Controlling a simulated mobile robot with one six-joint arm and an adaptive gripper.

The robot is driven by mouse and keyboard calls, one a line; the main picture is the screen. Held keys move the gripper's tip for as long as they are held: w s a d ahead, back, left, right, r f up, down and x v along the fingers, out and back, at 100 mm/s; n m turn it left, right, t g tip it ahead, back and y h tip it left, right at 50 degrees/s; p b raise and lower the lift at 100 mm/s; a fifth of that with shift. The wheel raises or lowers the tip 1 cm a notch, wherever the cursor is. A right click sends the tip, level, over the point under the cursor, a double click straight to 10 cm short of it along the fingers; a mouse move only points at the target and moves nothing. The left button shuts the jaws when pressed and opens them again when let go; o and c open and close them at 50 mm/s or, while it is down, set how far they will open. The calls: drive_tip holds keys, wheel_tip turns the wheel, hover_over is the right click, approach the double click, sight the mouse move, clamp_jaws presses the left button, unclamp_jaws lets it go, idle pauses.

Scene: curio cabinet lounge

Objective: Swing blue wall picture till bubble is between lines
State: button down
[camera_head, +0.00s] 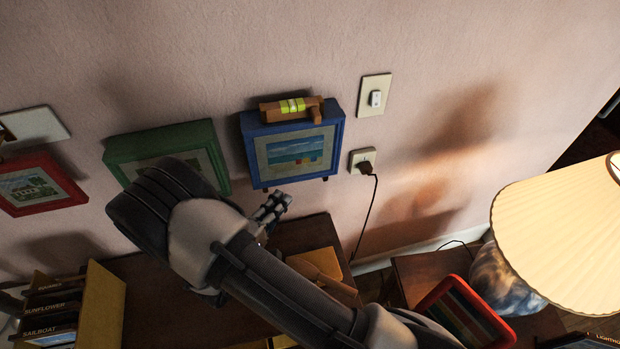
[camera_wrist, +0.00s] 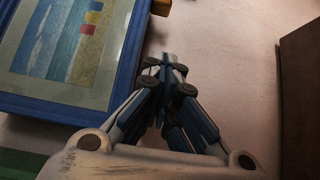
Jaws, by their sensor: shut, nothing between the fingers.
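The blue wall picture (camera_head: 337,140), a thick blue frame around a beach scene, hangs on the pink wall in the middle of the head view. It also shows at upper left in the wrist view (camera_wrist: 126,62). A wooden level (camera_head: 271,112) with a yellow-green vial (camera_head: 292,105) lies along its top edge. The bubble is too small to place against the lines. My gripper (camera_head: 277,203) is shut and empty, just below the picture's lower edge. In the wrist view its fingertips (camera_wrist: 166,66) are together beside that edge; contact cannot be told.
A green picture (camera_head: 119,150) hangs to the left, partly behind my arm, and a red picture (camera_head: 75,188) farther left. A light switch (camera_head: 375,96) and a plugged-in outlet (camera_head: 361,155) are to the right. A dark cabinet top (camera_head: 305,232) lies below. A lamp (camera_head: 560,235) stands right.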

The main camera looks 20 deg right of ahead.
drive_tip(key=w+d+b, duration=0.1)
drive_tip(key=w+d, duration=0.3)
drive_tip(key=d, duration=0.4)
drive_tip(key=shift+w+d, duration=0.3)
drive_tip(key=shift+d, duration=0.05)
drive_tip(key=shift+f, duration=0.1)
drive_tip(key=shift+d, duration=0.65)
drive_tip(key=shift+a, duration=0.1)
